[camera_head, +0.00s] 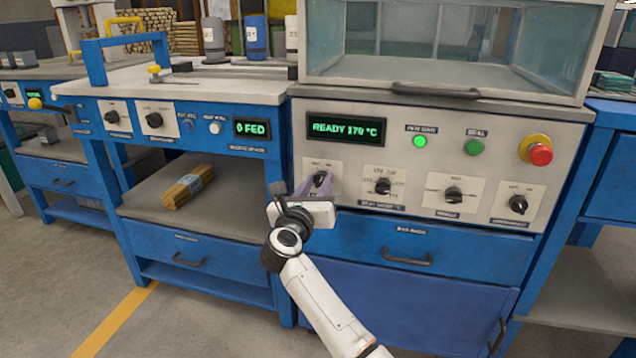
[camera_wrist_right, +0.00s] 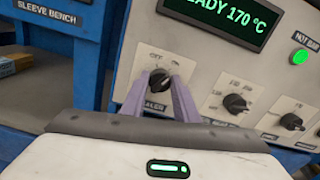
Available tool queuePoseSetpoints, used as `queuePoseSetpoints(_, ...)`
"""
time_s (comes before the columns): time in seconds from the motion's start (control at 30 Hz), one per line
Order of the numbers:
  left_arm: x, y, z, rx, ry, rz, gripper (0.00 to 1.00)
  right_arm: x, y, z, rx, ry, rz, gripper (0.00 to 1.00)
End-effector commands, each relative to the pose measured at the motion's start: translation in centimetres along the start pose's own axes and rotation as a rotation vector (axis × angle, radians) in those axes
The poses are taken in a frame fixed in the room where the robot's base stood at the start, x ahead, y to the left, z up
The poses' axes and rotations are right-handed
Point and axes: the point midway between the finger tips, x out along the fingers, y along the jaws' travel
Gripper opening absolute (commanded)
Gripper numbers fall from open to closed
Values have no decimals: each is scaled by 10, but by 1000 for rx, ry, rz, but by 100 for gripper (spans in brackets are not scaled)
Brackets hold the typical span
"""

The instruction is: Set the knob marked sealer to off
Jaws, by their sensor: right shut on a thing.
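The sealer knob (camera_wrist_right: 158,78) is a black dial on a white plate at the left end of the grey panel. In the head view the knob (camera_head: 320,178) is partly covered by my right gripper (camera_head: 316,184). In the right wrist view the purple fingers of my right gripper (camera_wrist_right: 166,90) stand on either side of the knob and are shut on it. The lower plate label reads "...ALER", partly covered by a finger. My left gripper does not show.
A display (camera_head: 346,129) reads READY 170 °C above the knob. Other knobs (camera_head: 383,186) sit to the right, with a red button (camera_head: 540,154) at the far right. A blue drawer (camera_head: 400,250) is below. A wooden bundle (camera_head: 188,187) lies on the left shelf.

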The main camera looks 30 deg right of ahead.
Motion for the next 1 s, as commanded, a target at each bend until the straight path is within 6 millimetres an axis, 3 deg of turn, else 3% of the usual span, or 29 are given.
queuePoseSetpoints(0.17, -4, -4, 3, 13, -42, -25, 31, -1, 0, 2, -81, 5, 1, 5)
queuePoseSetpoints(0.43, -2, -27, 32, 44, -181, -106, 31, -1, 0, 4, -304, 7, 1, 5)
queuePoseSetpoints(1.0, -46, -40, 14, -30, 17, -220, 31, -2, 2, 1, -814, 5, 3, 5)
